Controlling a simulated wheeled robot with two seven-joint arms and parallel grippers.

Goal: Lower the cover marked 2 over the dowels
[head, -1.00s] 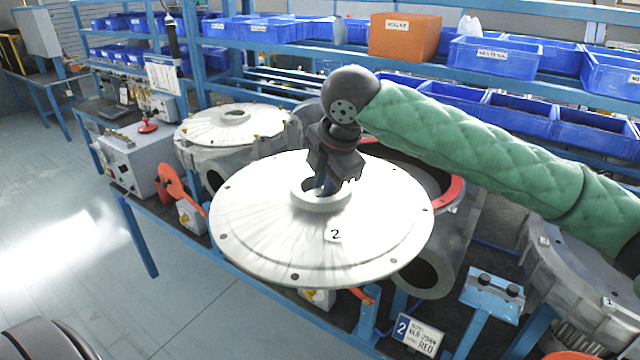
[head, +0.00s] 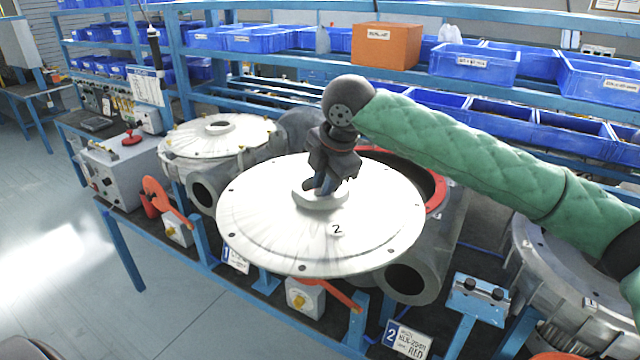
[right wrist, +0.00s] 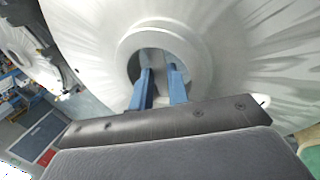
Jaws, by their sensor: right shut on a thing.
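The white round cover marked 2 (head: 290,235) hangs tilted in front of the open blower housing with a red rim (head: 437,190). My right gripper (head: 322,190) is shut on the cover's central hub; in the right wrist view the blue fingers (right wrist: 160,88) reach into the hub ring (right wrist: 202,65). The cover hides the left part of the red rim and most of the opening. No dowels can be made out. The housing's round side port (head: 405,284) shows below the cover. My left gripper is not in view.
Another housing with a white cover (head: 185,138) stands to the left, beside a grey control box (head: 115,175). A blue stand (head: 478,298) and another grey housing (head: 560,270) are at the right. Shelves with blue bins and an orange box (head: 386,46) run behind.

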